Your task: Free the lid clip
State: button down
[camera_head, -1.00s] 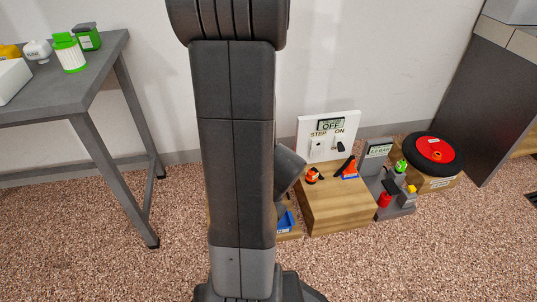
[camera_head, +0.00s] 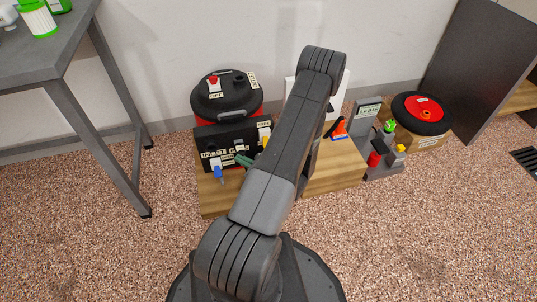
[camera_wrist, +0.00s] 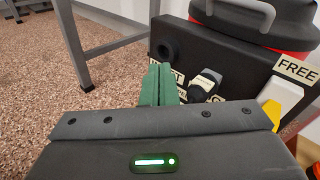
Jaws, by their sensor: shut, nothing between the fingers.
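The lid clip seems to be the yellow-and-white lever (camera_wrist: 282,98) beside the FREE label (camera_wrist: 298,70) on the black panel (camera_wrist: 232,55). In the wrist view its lower part is hidden behind my gripper body. In the head view a small yellow part (camera_head: 266,142) shows at the panel's right end, partly behind my arm. My gripper (camera_wrist: 160,68) has its green fingers shut and empty. They point at the panel's left part, left of the clip. My gripper also shows in the head view (camera_head: 240,160) in front of the panel. Whether the fingers touch it I cannot tell.
A grey-and-black knob (camera_wrist: 206,82) and a round black socket (camera_wrist: 167,50) are on the panel. A black drum (camera_head: 228,98) with a grey handle stands behind. A blue part (camera_head: 217,173) hangs in front. A grey table (camera_head: 75,60) stands left; the floor between is clear.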

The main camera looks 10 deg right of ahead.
jog(key=d+f+m+t+h, duration=0.6)
jog(key=d+f+m+h, duration=0.3)
jog(key=f, duration=0.4)
jog(key=d+h, duration=0.1)
jog(key=d, duration=0.1)
jog(key=shift+d+f+m+t+h+b, duration=0.2)
jog(key=shift+d+m+t+h+b, duration=0.1)
jog(key=shift+m, duration=0.1)
jog(key=shift+w, duration=0.1)
jog(key=w+b, duration=0.3)
jog(key=w, duration=0.7)
jog(key=shift+s+a+r+b, duration=0.15)
jog(key=shift+s+r, duration=0.15)
jog(key=shift+r, duration=0.45)
jog(key=shift+s+r+b, duration=0.2)
jog(key=shift+s+r, duration=0.1)
jog(key=shift+r, duration=0.45)
jog(key=shift+s+a+r+b, duration=0.15)
jog(key=shift+s+r, duration=0.15)
jog(key=shift+r, duration=0.45)
jog(key=shift+d, duration=0.15)
